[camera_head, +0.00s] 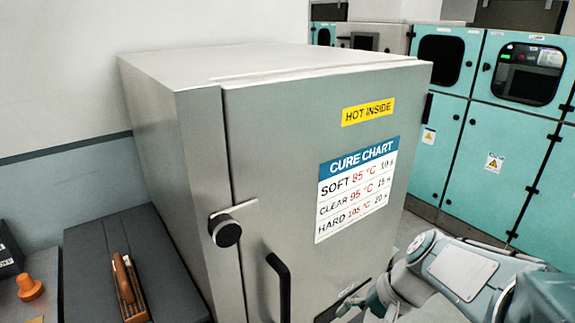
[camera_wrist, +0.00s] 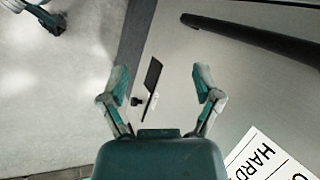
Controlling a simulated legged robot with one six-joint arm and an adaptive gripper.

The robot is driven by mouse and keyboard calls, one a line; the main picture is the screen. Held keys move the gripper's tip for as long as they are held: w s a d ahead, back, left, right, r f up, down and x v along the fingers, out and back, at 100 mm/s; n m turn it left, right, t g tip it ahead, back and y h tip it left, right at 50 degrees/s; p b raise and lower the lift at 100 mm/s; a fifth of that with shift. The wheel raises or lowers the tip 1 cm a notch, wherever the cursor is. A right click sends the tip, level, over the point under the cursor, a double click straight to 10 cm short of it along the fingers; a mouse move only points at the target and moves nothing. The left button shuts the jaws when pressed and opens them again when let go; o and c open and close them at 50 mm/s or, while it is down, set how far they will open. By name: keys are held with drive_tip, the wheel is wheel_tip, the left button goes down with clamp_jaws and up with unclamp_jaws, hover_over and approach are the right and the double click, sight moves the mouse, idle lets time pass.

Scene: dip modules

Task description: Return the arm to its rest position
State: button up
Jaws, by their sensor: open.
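My arm reaches in from the lower right of the head view, in front of a grey oven-like cabinet (camera_head: 285,150). My gripper (camera_wrist: 162,82) shows in the wrist view with its two teal and grey fingers spread apart and nothing between them. In the head view the gripper end (camera_head: 365,303) is low, near the cabinet door's lower right, and partly cut off by the frame edge. The cabinet door looks shut. It has a black handle (camera_head: 282,285), which also shows in the wrist view (camera_wrist: 255,38), and a round black knob (camera_head: 227,232).
The door bears a cure chart (camera_head: 357,188) and a yellow "HOT INSIDE" label (camera_head: 368,111). Teal machine cabinets (camera_head: 480,150) stand behind at right. Open floor (camera_wrist: 60,95) shows in the wrist view.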

drive_tip(key=s+d+r+n+t+h, duration=0.2)
drive_tip(key=s+r+n+t+h, duration=0.2)
drive_tip(key=s, duration=0.4)
wheel_tip(320, 180, up, 3)
drive_tip(key=shift+s+d+f+n+t+h, duration=0.1)
drive_tip(key=shift+s+d+n+t+h, duration=0.25)
drive_tip(key=shift+n+h, duration=0.45)
drive_tip(key=shift+w, duration=0.15)
